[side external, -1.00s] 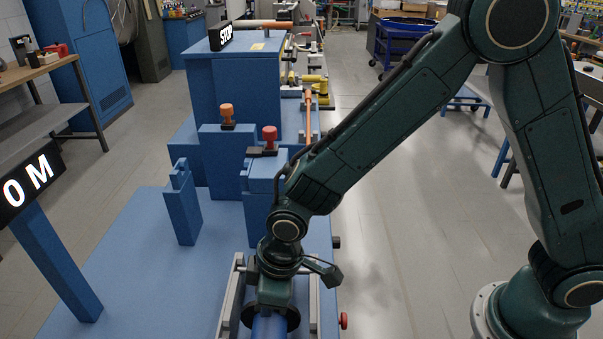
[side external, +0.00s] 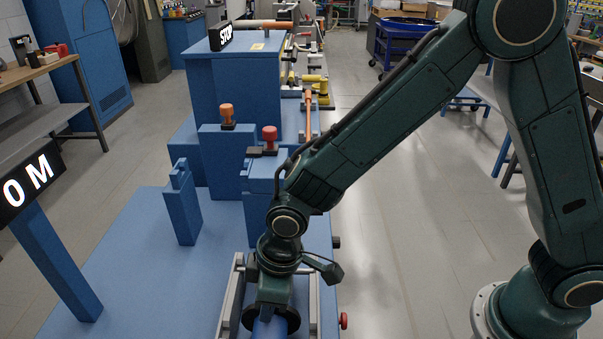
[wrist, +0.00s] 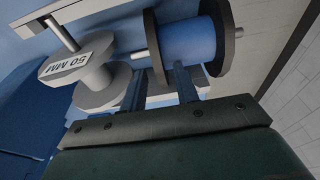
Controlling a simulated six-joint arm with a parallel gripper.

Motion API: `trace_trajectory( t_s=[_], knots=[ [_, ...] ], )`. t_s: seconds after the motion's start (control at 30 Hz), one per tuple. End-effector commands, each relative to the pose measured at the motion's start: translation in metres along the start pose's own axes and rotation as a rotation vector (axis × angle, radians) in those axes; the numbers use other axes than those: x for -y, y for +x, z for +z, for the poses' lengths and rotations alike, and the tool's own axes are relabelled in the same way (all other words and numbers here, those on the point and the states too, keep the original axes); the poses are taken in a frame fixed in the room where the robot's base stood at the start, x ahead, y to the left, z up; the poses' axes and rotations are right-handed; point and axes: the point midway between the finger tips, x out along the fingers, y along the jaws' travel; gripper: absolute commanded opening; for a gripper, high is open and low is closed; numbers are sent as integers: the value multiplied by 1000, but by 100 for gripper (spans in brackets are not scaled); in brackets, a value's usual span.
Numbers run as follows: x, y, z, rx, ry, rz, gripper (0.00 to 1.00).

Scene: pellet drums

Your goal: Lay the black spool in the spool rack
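The black spool has two black flanges, a blue core (wrist: 185,40) and a metal axle. In the wrist view it lies on its side at the upper middle; in the side view its black flange (side external: 289,320) shows below my gripper. The spool rack (side external: 228,312) has grey rails on either side of it. My gripper (wrist: 160,70) is just above the spool. Its two fingers stand apart with a gap between them, and the blue core lies beyond their tips. Exact contact between fingers, flange and core, and how the axle sits on the rails, is not clear.
A grey spool marked 50 MM (wrist: 88,80) lies left of the black spool in the wrist view. Blue blocks with an orange knob (side external: 227,113) and a red knob (side external: 269,134) stand behind my gripper. A sign post (side external: 62,265) stands left.

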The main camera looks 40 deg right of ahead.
Motion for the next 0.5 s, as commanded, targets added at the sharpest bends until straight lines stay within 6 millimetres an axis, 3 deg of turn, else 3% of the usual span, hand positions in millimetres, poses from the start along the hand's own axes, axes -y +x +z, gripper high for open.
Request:
trace_trajectory(
  t_s=[0.5],
  knots=[
    [0,-66,-1,-5,0,1,30]
  ],
)
